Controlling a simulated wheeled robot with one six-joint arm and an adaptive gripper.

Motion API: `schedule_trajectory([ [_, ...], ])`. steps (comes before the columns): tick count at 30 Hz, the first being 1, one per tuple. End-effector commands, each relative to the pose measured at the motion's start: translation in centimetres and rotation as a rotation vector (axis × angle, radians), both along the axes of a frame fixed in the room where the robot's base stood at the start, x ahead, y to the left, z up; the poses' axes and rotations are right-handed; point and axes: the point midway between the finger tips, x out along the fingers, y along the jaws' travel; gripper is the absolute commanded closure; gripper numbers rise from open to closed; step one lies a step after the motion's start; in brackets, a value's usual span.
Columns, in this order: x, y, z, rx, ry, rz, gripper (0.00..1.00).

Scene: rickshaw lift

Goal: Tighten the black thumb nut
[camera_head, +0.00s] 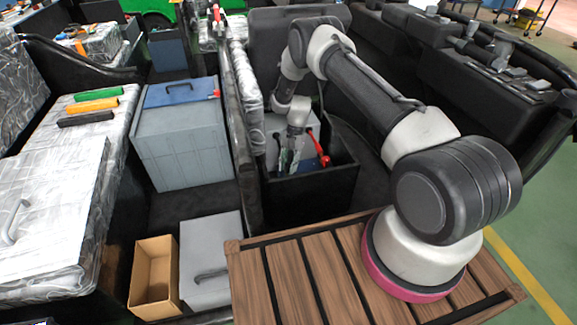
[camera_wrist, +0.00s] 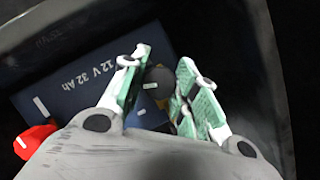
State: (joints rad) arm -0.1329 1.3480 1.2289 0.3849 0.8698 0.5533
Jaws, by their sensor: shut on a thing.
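The black thumb nut (camera_wrist: 157,83) is a dark round knob on the dark blue battery (camera_wrist: 80,73), which is marked "12 V 32 Ah". A pale line marks the nut's top. My gripper (camera_wrist: 163,62) has its green-padded fingers on either side of the nut and is shut on it. In the head view, my gripper (camera_head: 288,160) reaches down into a black open box (camera_head: 318,195). The nut cannot be made out in that view.
A red part (camera_wrist: 35,140) lies at the battery's left in the wrist view. A red clamp or handle (camera_head: 321,150) stands close to the right of my gripper in the head view. The dark box walls surround it closely. A grey crate (camera_head: 183,145) stands to the left.

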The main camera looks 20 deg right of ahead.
Motion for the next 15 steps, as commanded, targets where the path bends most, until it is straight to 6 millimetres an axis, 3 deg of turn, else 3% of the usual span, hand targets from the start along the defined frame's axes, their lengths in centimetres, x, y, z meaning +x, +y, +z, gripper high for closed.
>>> schedule_trajectory([
  [15, 0.02, -0.06, 0.08, 0.000, 0.000, -0.467, 0.94],
])
